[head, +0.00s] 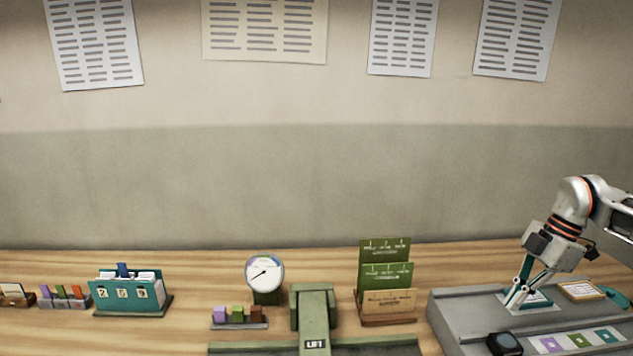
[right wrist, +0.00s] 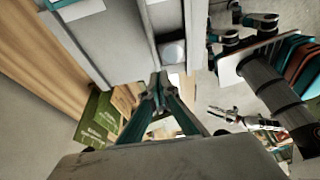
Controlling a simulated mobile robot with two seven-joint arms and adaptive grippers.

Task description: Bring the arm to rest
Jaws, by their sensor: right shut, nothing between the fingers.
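My right gripper (head: 513,302) is at the right of the head view, fingers pointing down over a grey console (head: 462,318). Its fingers are shut with nothing between them, beside a teal-edged card (head: 540,298). I cannot tell whether the tips touch the console. In the right wrist view the closed fingertips (right wrist: 158,88) show in front of a grey ledge. What looks like my left gripper (right wrist: 222,112) shows small in the right wrist view; its jaw state is unclear. It is not in the head view.
On the wooden table stand a green card rack (head: 386,265), a dial gauge (head: 264,272), a green stamp-like device (head: 315,310), a block tray (head: 240,325) and a teal file box (head: 128,290). A dark round-cornered item (head: 504,344) sits on the console's front. Air above the table is clear.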

